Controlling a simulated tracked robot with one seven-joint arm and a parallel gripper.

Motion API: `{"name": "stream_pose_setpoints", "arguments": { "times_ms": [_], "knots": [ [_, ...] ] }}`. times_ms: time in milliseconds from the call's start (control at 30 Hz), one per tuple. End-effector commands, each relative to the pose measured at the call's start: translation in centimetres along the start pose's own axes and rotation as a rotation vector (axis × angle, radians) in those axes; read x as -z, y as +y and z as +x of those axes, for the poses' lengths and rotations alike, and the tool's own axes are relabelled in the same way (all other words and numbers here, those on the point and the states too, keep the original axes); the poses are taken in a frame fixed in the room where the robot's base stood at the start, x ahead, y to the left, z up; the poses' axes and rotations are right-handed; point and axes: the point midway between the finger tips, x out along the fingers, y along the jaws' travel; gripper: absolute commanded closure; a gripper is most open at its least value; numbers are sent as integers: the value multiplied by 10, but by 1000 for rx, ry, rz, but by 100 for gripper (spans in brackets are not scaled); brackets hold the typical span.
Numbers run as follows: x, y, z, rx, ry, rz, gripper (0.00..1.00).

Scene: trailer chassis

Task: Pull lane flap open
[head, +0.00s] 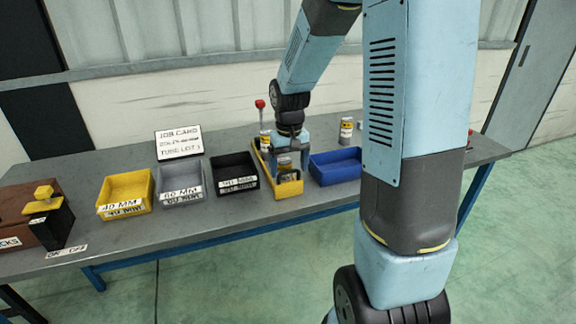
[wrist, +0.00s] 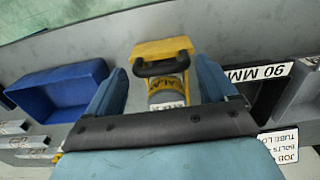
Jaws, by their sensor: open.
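A narrow yellow lane (head: 262,160) stands on the bench between the black bin and the blue bin. Its front flap (head: 288,190) is yellow and upright, with a dark handle. In the wrist view the flap (wrist: 160,46) and its black arched handle (wrist: 160,66) lie between my fingertips. A can with a yellow and white label (wrist: 166,92) sits in the lane behind the handle. My gripper (head: 291,160) points down over the lane's front end. It also shows in the wrist view (wrist: 160,68), open, with one blue finger on each side and gaps to the handle.
A blue bin (head: 335,166) stands close on the right, and a black 90 MM bin (head: 236,176) close on the left. Grey (head: 181,183) and yellow (head: 125,193) bins stand farther left. A red-topped post (head: 261,106) rises behind the lane. Floor in front is clear.

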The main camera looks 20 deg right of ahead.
Motion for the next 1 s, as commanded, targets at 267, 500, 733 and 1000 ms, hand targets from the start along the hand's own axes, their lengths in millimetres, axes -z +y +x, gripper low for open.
{"name": "stream_pose_setpoints", "arguments": {
  "times_ms": [267,500,733,1000],
  "knots": [
    [0,0,0,0,0,0,32],
    [0,1,0,-1,0,1,55],
    [0,2,-1,-1,1,2,77],
    [2,5,-1,-1,17,10,82]
  ]
}}
